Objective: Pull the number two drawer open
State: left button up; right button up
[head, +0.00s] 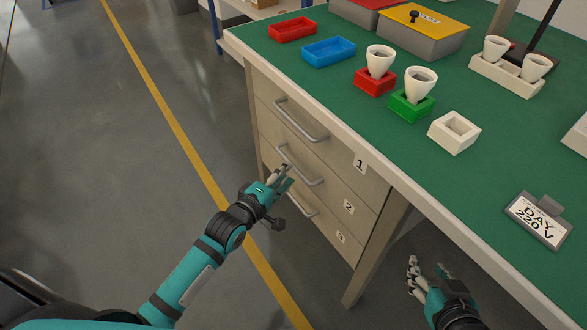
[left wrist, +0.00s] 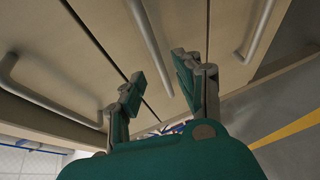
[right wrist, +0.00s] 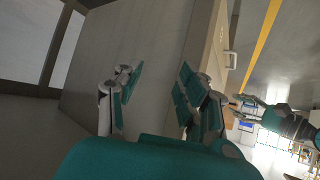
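The number two drawer (head: 334,196) is the middle of three in the wooden unit under the bench, and looks closed. Its grey bar handle (head: 307,178) also shows in the left wrist view (left wrist: 149,42). My left gripper (head: 282,176) is at the left part of this handle. In the left wrist view its fingers (left wrist: 160,88) are apart, with the bar between them; I cannot tell whether they touch it. My right gripper (head: 428,272) is open and empty beside the bench, low at the right; its parted fingers show in the right wrist view (right wrist: 155,95).
The number one handle (head: 300,122) is above and the lowest drawer's handle (head: 300,203) below, both close to my left gripper. The floor (head: 140,140) left of the drawers is clear.

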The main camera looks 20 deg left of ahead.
pick_arm(q)
jog(key=b+x, duration=0.1)
jog(key=x, duration=0.3)
jog(key=shift+w+d, duration=0.15)
jog(key=shift+w, duration=0.2)
pick_arm(e)
jog(key=w+a+r+t+y, duration=0.1)
jog(key=w+r+t, duration=0.2)
jog(key=r, duration=0.2)
jog(key=shift+w+a+r+t, duration=0.15)
jog(key=shift+w+a+t, duration=0.1)
jog(key=shift+a+t, duration=0.1)
pick_arm(q)
grip_shut()
